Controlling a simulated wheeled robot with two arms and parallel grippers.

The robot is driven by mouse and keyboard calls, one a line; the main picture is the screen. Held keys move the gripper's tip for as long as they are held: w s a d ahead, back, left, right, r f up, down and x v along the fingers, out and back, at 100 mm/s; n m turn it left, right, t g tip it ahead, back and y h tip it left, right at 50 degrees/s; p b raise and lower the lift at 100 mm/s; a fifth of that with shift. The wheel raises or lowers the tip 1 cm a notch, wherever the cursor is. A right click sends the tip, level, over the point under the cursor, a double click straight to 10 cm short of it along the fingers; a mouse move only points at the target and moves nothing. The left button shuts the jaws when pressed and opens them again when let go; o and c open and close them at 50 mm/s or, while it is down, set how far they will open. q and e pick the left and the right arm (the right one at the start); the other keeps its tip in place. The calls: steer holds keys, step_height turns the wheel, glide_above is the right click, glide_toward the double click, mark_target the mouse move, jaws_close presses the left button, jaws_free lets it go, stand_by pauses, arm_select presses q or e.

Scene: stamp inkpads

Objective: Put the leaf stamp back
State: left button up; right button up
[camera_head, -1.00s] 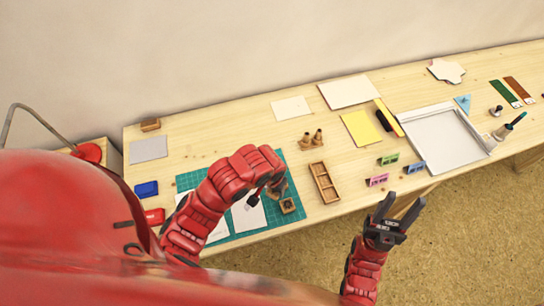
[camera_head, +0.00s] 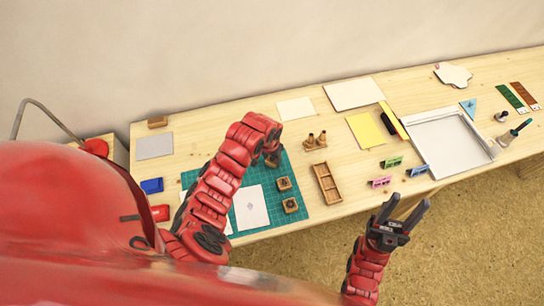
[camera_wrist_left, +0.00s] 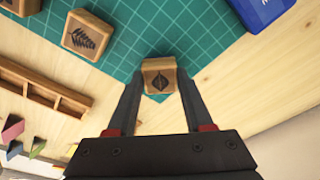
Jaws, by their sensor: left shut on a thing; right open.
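The leaf stamp (camera_wrist_left: 159,78), a small wooden block with a dark leaf mark, is between the fingers of my left gripper (camera_wrist_left: 158,90) in the left wrist view. In the head view my left gripper (camera_head: 270,157) is over the back right corner of the green cutting mat (camera_head: 298,165), with the stamp partly hidden below it. I cannot tell whether the stamp touches the mat. Two other wooden stamps, one (camera_head: 284,184) behind the other (camera_head: 290,205), stand on the mat's right side. My right gripper (camera_head: 393,222) is open and empty, in front of the table.
A white sheet (camera_head: 252,210) with a faint print lies on the mat. A wooden tray with compartments (camera_head: 326,184) lies right of the mat. Small wooden pieces (camera_head: 315,141) stand behind the tray.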

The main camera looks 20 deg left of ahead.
arm_select(q)
steer(key=shift+f, duration=0.35)
steer(key=shift+f, duration=0.1)
steer(key=o, duration=1.1)
